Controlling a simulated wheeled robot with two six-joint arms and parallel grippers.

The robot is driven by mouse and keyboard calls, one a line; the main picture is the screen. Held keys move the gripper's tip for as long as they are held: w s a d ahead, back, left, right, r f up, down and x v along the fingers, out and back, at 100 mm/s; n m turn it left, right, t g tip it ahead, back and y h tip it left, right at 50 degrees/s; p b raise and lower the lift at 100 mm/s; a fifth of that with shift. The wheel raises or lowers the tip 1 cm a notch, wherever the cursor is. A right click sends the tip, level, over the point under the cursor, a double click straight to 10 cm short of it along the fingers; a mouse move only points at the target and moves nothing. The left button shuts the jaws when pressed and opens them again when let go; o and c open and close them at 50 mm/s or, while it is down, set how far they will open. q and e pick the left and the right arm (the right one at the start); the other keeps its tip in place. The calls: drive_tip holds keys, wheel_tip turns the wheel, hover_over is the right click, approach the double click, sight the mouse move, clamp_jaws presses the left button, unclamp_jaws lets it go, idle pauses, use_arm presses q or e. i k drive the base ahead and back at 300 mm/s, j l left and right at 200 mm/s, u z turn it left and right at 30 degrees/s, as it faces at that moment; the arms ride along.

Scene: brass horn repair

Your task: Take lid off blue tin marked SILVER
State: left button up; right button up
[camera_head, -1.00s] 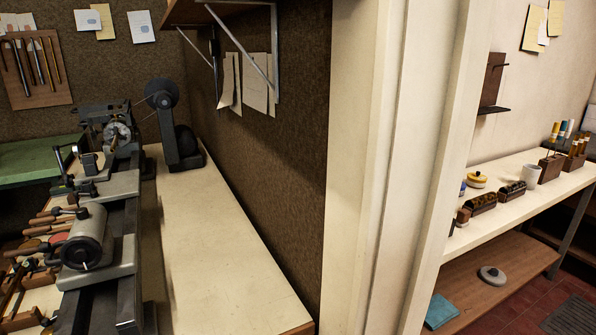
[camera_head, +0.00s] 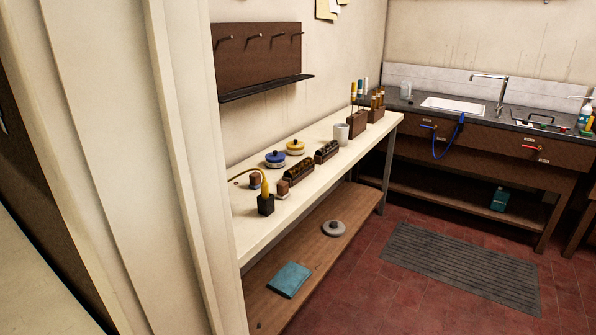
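A small round tin with a blue top (camera_head: 275,157) stands on the white bench (camera_head: 240,221) beyond the door frame. A similar tin with a yellow top (camera_head: 295,147) stands just behind it to the right. Both look closed, but they are too small and far for me to read any marking. Neither of my grippers shows in the view.
A pale door frame (camera_head: 180,150) fills the left. Wooden racks (camera_head: 299,173), a white mug (camera_head: 341,133) and a yellow-tipped tool in a dark block (camera_head: 265,203) share the bench. A sink counter (camera_head: 520,132) stands at the back. Red floor and a grey mat (camera_head: 460,266) lie clear.

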sight(274, 155)
drive_tip(key=i+l+u, duration=0.1)
drive_tip(key=u, duration=0.65)
drive_tip(key=i+l+u, duration=0.15)
drive_tip(key=l+u, duration=0.2)
drive_tip(key=l, duration=0.35)
drive_tip(key=l+u, duration=0.35)
drive_tip(key=l, duration=0.3)
drive_tip(key=l+u, duration=0.35)
drive_tip(key=l, duration=1.2)
drive_tip(key=k+l+u, duration=0.1)
drive_tip(key=l, duration=1.5)
drive_tip(key=k+l+u, duration=0.1)
drive_tip(key=l, duration=0.7)
drive_tip(key=k, duration=0.05)
